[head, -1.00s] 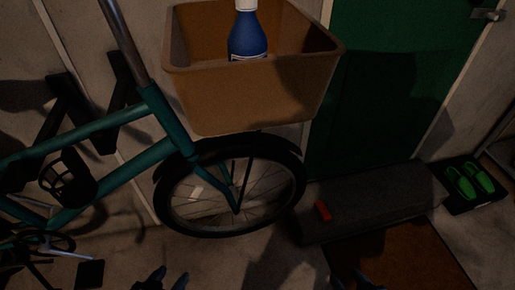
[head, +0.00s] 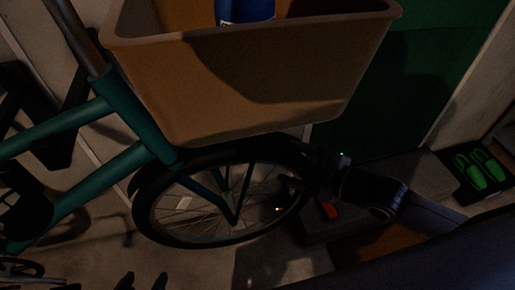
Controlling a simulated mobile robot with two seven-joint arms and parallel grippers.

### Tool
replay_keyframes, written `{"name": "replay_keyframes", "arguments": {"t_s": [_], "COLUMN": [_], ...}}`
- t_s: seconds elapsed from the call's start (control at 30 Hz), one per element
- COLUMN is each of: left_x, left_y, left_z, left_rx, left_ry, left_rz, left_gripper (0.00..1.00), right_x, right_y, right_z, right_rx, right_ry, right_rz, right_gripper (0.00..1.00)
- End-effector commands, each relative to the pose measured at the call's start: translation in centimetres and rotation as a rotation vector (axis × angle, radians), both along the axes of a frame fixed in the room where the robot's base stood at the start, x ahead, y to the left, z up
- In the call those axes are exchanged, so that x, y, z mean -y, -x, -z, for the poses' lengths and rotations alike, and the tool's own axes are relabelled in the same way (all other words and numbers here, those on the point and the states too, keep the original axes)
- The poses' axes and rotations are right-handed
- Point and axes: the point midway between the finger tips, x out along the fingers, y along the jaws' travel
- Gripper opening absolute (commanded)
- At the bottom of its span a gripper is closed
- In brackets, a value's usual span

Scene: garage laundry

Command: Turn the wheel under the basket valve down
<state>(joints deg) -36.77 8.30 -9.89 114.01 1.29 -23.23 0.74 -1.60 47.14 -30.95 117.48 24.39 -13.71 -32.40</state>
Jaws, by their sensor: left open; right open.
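The bicycle's front wheel (head: 222,200) stands under the brown basket (head: 250,85), with a dark tyre and thin spokes. A small pale piece (head: 185,203) shows among the spokes on the left side of the wheel. The valve is too small and dark to make out. My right gripper (head: 285,195) is open at the right side of the wheel, overlapping the rim and spokes in the picture; I cannot tell whether it touches. My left gripper (head: 142,282) is open at the bottom edge, below the wheel and apart from it, with only its tips showing.
A blue bottle (head: 244,10) is in the basket. The teal frame (head: 90,175) fills the left. A grey step (head: 318,228) with a red object (head: 329,211) lies right of the wheel, before a green door (head: 420,90). Green shoes (head: 482,170) sit far right.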

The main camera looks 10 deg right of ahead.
Motion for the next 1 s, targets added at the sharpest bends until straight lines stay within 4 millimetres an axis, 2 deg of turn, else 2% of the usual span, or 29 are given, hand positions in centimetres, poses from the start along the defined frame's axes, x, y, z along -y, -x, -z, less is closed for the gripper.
{"name": "replay_keyframes", "arguments": {"t_s": [0.17, 0.6, 1.0], "left_x": [0.1, 0.1, 0.0], "left_y": [0.0, -0.1, -0.1], "left_z": [0.0, 0.3, 0.3], "left_rx": [0.003, 0.003, 0.001], "left_ry": [0.003, 0.004, 0.004], "left_rz": [0.001, 0.0, 0.0], "left_gripper": [0.71, 0.71, 0.71], "right_x": [-0.4, -3.7, -4.1], "right_y": [-0.8, -4.9, -5.5], "right_z": [0.1, 1.6, 1.8], "right_rx": [0.012, 0.009, 0.009], "right_ry": [0.011, 0.01, 0.011], "right_rz": [-0.009, -0.008, -0.009], "right_gripper": [0.71, 0.71, 0.71]}}
